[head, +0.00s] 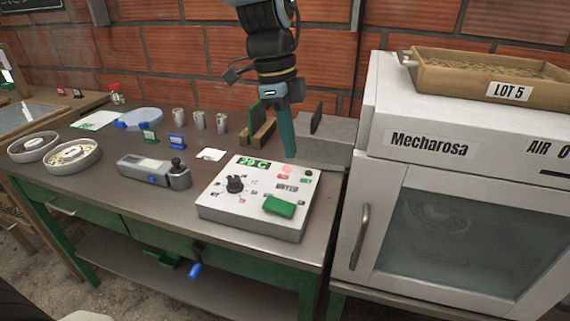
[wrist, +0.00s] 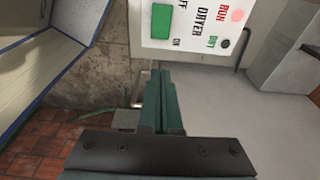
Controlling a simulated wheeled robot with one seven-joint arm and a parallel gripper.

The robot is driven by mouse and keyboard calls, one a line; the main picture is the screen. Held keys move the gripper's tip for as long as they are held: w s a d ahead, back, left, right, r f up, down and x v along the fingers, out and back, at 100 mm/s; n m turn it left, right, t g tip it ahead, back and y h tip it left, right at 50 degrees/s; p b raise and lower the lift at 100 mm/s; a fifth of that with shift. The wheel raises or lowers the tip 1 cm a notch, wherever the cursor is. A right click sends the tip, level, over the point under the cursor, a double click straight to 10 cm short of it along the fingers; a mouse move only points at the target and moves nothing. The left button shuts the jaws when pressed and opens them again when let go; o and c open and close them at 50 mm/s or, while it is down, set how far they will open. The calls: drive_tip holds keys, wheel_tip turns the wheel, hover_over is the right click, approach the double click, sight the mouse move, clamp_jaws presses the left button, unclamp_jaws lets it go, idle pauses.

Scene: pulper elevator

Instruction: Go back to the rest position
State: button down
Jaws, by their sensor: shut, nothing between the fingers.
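My gripper (head: 290,154) hangs with its teal fingers pointing down, at the back edge of the white control box (head: 251,224) in the head view. Its fingers (wrist: 163,85) are closed together with nothing between them. In the wrist view they lie just short of the edge of the control box (wrist: 187,42); I cannot tell whether they touch it. The box has a black knob (head: 235,184), a green switch (head: 279,207), a green "20 C" display (head: 254,163) and a pinkish-red RUN lamp (head: 286,169).
A white Mecharosa oven (head: 450,220) stands close on the right, with a LOT 5 tray (head: 440,75) on top. The steel table (head: 95,185) holds a grey meter (head: 150,170), metal cups (head: 199,120) and round dishes (head: 70,163). A brick wall (head: 170,60) is behind.

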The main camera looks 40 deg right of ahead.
drive_tip(key=shift+r, duration=0.45)
drive_tip(key=w+a+f+n+t, duration=0.2)
drive_tip(key=w+a+f+n, duration=0.1)
drive_tip(key=w+a+n, duration=1.25)
drive_tip(key=a+f+n, duration=0.1)
drive_tip(key=a+n, duration=0.5)
drive_tip(key=a, duration=0.6)
drive_tip(key=a+f+n+t, duration=0.1)
drive_tip(key=a+f+n, duration=0.1)
drive_tip(key=a+n, duration=0.5)
drive_tip(key=a, duration=0.5)
drive_tip(key=shift+s+f+y, duration=0.2)
drive_tip(key=shift+f+y, duration=0.1)
drive_tip(key=shift+y, duration=0.1)
drive_tip(key=shift+d, duration=0.1)
